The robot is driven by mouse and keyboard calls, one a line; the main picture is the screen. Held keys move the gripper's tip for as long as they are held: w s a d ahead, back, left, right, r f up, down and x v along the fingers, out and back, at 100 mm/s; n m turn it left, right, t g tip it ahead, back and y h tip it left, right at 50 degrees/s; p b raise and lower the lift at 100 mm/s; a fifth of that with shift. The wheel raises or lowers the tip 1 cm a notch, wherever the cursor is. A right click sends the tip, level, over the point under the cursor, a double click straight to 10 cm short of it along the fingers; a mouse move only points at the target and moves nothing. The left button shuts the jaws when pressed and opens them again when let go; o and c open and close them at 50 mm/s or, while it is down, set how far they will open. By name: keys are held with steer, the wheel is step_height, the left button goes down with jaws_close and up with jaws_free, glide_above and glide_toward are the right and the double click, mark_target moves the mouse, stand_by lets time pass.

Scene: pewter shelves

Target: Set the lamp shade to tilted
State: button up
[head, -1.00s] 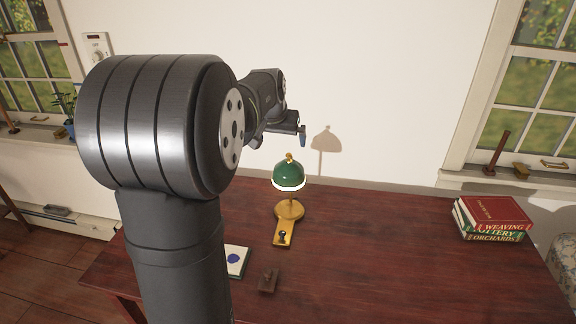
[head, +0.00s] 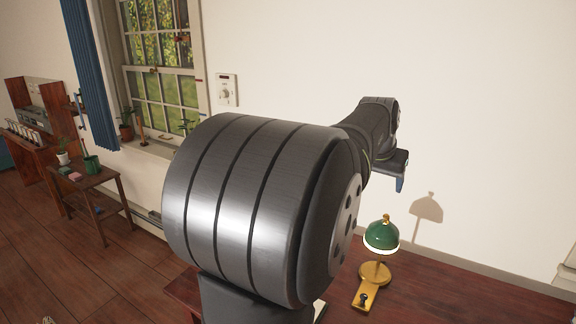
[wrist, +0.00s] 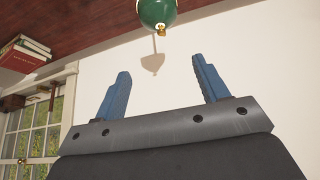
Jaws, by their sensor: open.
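The lamp stands on the dark red table (head: 460,290), its green shade (head: 381,235) above a brass base (head: 374,272). The base has a flat arm with a dark knob (head: 363,299) toward the front. In the head view the shade's white rim slopes slightly, but the whole picture leans, so I cannot tell the shade's real tilt. My gripper (head: 400,184) is above and a little right of the shade, apart from it. In the wrist view the shade (wrist: 157,10) shows upside down at the top edge, beyond the two blue fingers of my gripper (wrist: 161,67), which are apart with nothing between.
The white wall (head: 480,120) is behind the lamp and carries its shadow (head: 428,207). A stack of books (wrist: 26,54) lies at the left in the wrist view, near a window (wrist: 40,130). A small side table (head: 95,175) with plants stands far left.

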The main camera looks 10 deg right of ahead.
steer(key=c, duration=0.3)
steer(key=shift+w+f, duration=0.2)
steer(key=shift+f, duration=0.05)
steer(key=shift+c, duration=1.1)
steer(key=w+a+f+n+t, duration=0.15)
steer(key=w+f+t, duration=0.25)
steer(key=w+f, duration=0.5)
steer(key=m+t+h, duration=0.1)
steer(key=m+h, duration=0.3)
steer(key=h, duration=0.7)
glide_toward(385, 217)
steer(key=x, duration=1.1)
steer(key=shift+f, duration=0.1)
steer(key=shift+c, duration=0.2)
